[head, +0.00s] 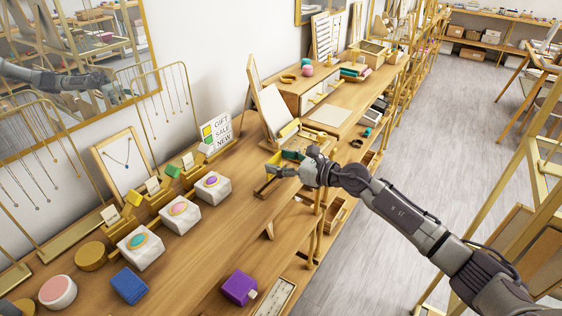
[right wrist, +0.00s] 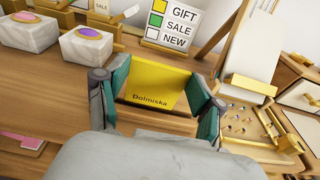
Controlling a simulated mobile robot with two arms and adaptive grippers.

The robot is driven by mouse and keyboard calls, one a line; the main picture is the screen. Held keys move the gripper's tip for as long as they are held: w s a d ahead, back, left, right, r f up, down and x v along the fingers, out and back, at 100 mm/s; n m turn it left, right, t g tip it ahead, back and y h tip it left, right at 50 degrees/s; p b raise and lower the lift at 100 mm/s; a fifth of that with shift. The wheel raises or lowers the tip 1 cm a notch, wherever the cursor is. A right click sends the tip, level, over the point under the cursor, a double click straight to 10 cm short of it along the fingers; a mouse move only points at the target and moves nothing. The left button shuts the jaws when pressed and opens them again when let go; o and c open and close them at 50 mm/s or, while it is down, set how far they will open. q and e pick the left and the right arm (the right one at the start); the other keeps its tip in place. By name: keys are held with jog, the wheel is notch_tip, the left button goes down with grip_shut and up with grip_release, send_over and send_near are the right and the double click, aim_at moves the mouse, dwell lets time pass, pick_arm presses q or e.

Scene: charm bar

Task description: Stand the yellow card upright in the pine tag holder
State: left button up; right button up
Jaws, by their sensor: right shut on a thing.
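The yellow card (right wrist: 158,84), printed "Dolmiska", is between the fingers of my right gripper (right wrist: 158,72) in the right wrist view. The right gripper is shut on it and holds it above the wooden counter. In the head view the right gripper (head: 284,168) is over the counter, right of the colour sign; the card is hard to make out there. Several small wood-coloured stands with tags, such as one tag stand (head: 154,189), line the back behind the stone blocks. I cannot tell which is the pine tag holder. My left gripper is not in view.
The GIFT SALE NEW sign (head: 215,133) stands left of the gripper. White stone blocks (head: 180,214) with coloured tops line the counter. A blue box (head: 129,286) and a purple box (head: 239,288) are nearer the front.

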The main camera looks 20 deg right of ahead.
jog(key=shift+f+b, duration=0.75)
jog(key=shift+f, duration=0.05)
dwell(1.2)
jog(key=o, duration=0.9)
jog(key=v, duration=1.2)
